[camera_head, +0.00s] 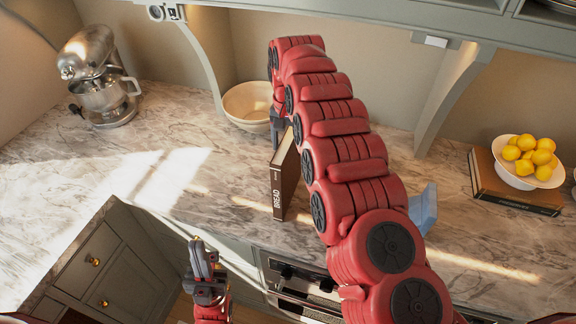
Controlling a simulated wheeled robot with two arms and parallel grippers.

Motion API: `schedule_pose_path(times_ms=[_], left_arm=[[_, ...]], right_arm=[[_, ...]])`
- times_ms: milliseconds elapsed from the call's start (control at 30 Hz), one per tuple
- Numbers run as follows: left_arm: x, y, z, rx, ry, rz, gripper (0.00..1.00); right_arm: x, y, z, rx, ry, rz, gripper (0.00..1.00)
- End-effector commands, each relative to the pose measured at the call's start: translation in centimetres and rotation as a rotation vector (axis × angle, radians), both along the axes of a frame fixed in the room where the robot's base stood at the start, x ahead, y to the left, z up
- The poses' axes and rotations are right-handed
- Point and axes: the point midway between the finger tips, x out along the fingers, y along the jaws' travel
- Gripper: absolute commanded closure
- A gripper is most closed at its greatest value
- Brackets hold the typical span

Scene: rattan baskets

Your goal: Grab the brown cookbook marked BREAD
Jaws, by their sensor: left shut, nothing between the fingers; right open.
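The brown cookbook marked BREAD (277,192) stands upright on the marble counter near its front edge, its lettered spine facing me. My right arm hides part of its right side. My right gripper (278,128) is open and points down at the far top end of the cookbook. Its fingers are small and partly hidden, so I cannot tell if they straddle or touch the book. My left gripper (203,262) is shut and empty, low in front of the counter and apart from the book.
A cream bowl (248,103) stands just behind the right gripper. A stand mixer (97,78) is at the far left. A bowl of lemons (520,172) sits on a brown book (500,190) at right. A blue object (424,208) is beside my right arm. The left counter is clear.

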Motion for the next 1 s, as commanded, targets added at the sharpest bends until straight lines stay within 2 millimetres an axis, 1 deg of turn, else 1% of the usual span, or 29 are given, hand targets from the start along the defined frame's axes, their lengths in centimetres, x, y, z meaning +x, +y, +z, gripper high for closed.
schedule_pose_path(times_ms=[33, 100, 200, 367, 467, 600, 767, 800, 1000], left_arm=[[0.0, 0.0, 1.4, 0.000, 0.000, 0.000, 1.00], [0.0, 0.0, 1.9, 0.000, 0.000, 0.000, 1.00], [0.0, 0.0, 1.9, 0.000, 0.000, 0.000, 1.00], [0.0, 0.0, 1.7, 0.000, 0.000, 0.000, 1.00], [0.0, 0.0, 1.7, 0.000, 0.000, 0.000, 1.00], [0.0, 0.0, 1.7, 0.000, 0.000, 0.000, 1.00], [0.0, 0.0, 1.7, 0.000, 0.000, 0.000, 1.00], [0.0, 0.0, 1.7, 0.000, 0.000, 0.000, 1.00], [0.0, 0.0, 1.7, 0.000, 0.000, 0.000, 1.00]], right_arm=[[0.0, 0.0, -0.1, -0.001, 0.003, 0.000, 0.28], [-0.1, -0.1, -1.5, -0.002, 0.007, -0.001, 0.28], [0.0, -0.1, -2.3, -0.001, 0.000, -0.001, 0.28], [0.1, 0.0, -2.4, 0.000, -0.001, -0.001, 0.28], [0.1, 0.0, -2.4, 0.000, -0.001, -0.001, 0.44], [0.1, 0.0, -2.4, 0.000, -0.001, -0.001, 0.69], [0.1, 0.0, -2.4, 0.000, -0.001, -0.001, 0.98], [0.1, 0.0, -2.4, 0.000, -0.001, -0.001, 1.00], [0.1, -0.1, -2.4, 0.000, -0.001, -0.001, 1.00]])
